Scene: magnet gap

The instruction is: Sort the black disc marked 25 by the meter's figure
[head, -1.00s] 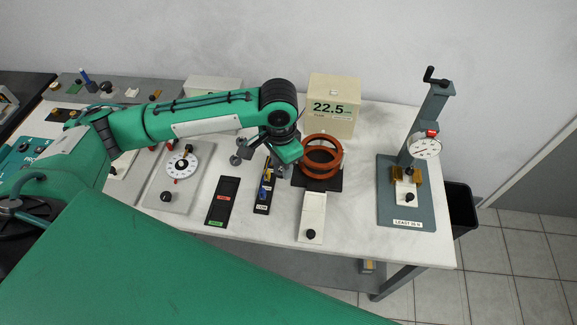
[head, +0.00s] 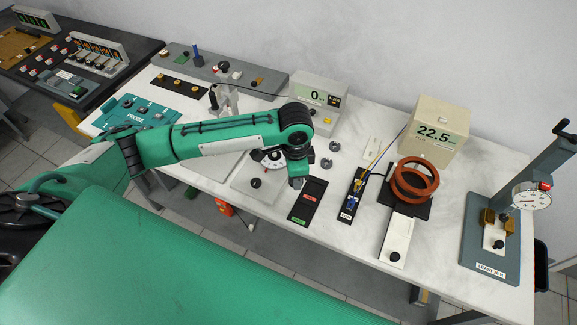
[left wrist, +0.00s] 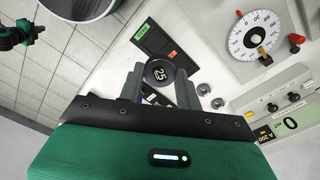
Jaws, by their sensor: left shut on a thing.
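The black disc marked 25 (left wrist: 160,73) is between the fingers of my left gripper (left wrist: 159,82) in the left wrist view. In the head view my left gripper (head: 297,184) is shut and hangs over the upper part of a black two-part tray (head: 301,212); the disc is not clear there. The tray, with a red and a green label, also shows in the left wrist view (left wrist: 155,38), just beyond the disc. The meter, a beige box (head: 437,127), reads 22.5. My right gripper is not seen.
Right of the tray lie a narrow black holder (head: 347,208) with a blue-and-yellow probe, orange rings (head: 414,180) and a press with a dial gauge (head: 530,196). Two small grey pieces (head: 334,147) lie behind the tray. A white dial (head: 268,158) stands left.

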